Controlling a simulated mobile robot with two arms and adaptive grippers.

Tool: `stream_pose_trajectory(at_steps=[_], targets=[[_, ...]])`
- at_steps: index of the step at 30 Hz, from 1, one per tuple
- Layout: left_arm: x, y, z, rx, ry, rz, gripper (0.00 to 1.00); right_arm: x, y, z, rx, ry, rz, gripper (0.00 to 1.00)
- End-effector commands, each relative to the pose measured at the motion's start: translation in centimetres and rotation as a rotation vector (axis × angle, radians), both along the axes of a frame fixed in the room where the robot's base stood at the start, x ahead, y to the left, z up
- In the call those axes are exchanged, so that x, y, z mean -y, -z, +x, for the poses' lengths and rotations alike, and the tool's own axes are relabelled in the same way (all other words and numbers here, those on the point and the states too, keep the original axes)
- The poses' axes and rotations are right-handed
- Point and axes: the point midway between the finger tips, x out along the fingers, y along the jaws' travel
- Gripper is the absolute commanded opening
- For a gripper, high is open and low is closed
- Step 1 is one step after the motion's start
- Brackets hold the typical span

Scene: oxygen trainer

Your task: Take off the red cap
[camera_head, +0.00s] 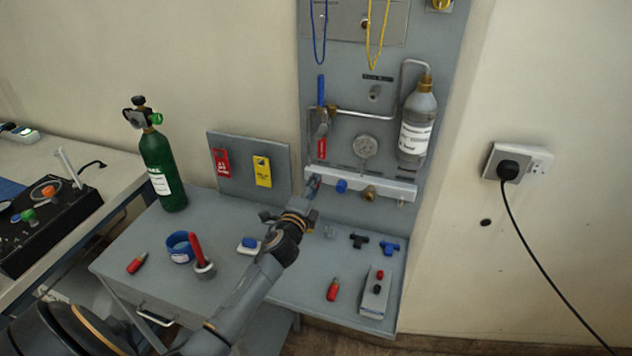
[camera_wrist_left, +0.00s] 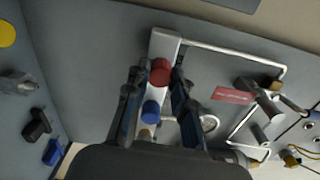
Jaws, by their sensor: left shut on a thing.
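The red cap (camera_wrist_left: 160,70) sits at one end of the white manifold bar (camera_wrist_left: 164,45) in the left wrist view. My left gripper (camera_wrist_left: 158,76) has one finger on each side of it and is shut on it. In the head view my left gripper (camera_head: 311,190) reaches the left end of the bar (camera_head: 390,188) on the wall panel, and its fingers mostly hide the red cap. A blue cap (camera_head: 341,186) and a brass fitting (camera_head: 369,192) sit along the same bar to the right. My right gripper is not in view.
A grey bottle (camera_head: 417,130) and a gauge (camera_head: 365,147) are on the panel above the bar. The bench below holds a green cylinder (camera_head: 162,170), a blue tape roll (camera_head: 180,247), black and blue fittings (camera_head: 389,247) and a grey box (camera_head: 375,293).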

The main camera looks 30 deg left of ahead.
Motion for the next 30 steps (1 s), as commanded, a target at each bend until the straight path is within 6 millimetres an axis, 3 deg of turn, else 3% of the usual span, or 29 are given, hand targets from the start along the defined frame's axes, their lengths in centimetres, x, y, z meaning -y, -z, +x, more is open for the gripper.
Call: stream_pose_trajectory(at_steps=[7, 14, 21, 28, 30], targets=[[0.0, 0.0, 0.0, 0.065, -0.001, -0.280, 0.00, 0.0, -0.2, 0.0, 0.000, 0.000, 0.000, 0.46], [0.0, 0.1, 0.0, 0.069, -0.001, -0.294, 0.00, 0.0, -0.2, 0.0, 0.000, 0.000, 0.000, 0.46], [0.0, 0.1, -0.1, 0.136, -0.002, -0.580, 0.00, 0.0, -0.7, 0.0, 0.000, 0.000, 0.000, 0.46], [0.0, 0.1, -0.1, 0.138, -0.002, -0.588, 0.00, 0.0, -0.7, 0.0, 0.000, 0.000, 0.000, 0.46], [0.0, 0.0, -0.1, 0.157, -0.003, -0.665, 0.00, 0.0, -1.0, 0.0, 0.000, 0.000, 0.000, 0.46]])
